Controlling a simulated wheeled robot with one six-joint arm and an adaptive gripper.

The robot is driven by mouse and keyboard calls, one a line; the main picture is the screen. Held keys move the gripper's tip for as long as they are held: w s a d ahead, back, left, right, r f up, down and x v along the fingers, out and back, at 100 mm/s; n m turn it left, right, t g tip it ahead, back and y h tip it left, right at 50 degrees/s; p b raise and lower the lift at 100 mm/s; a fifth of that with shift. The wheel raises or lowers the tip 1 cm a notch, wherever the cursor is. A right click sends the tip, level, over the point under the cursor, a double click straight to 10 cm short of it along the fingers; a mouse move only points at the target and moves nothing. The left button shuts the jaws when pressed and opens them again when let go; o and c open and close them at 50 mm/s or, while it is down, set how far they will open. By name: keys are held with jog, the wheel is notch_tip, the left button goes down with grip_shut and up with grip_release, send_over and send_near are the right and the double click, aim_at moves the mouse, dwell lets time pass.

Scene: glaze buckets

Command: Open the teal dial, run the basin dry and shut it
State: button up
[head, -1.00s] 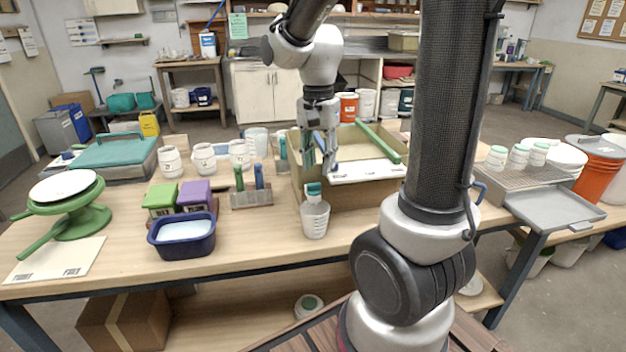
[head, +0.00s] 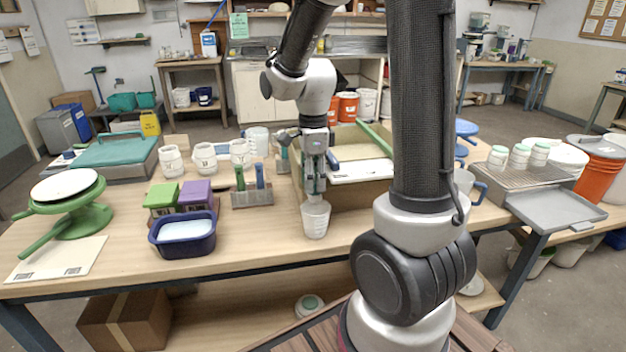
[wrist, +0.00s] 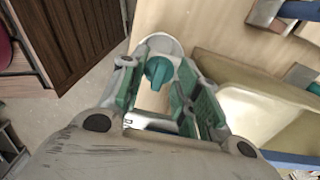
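The teal dial (wrist: 158,70) shows in the wrist view between the fingers of my gripper (wrist: 157,74). The fingers are apart, one on each side of it; I cannot tell whether they touch it. In the head view my gripper (head: 314,188) points down just above a white cup (head: 315,221) and hides the dial. The cup stands at the table's front. The tan basin (head: 350,218) stands right behind it, and its cream inside (wrist: 262,112) shows at the right of the wrist view. How much liquid it holds I cannot tell.
A rack with green and blue tools (head: 251,199) and a navy tub of white liquid (head: 182,234) stand left of the cup. A white board (head: 362,171) and a green bar (head: 374,138) lie across the basin. The table's front edge is close.

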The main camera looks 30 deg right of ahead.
jog(key=shift+f, duration=0.2)
grip_shut()
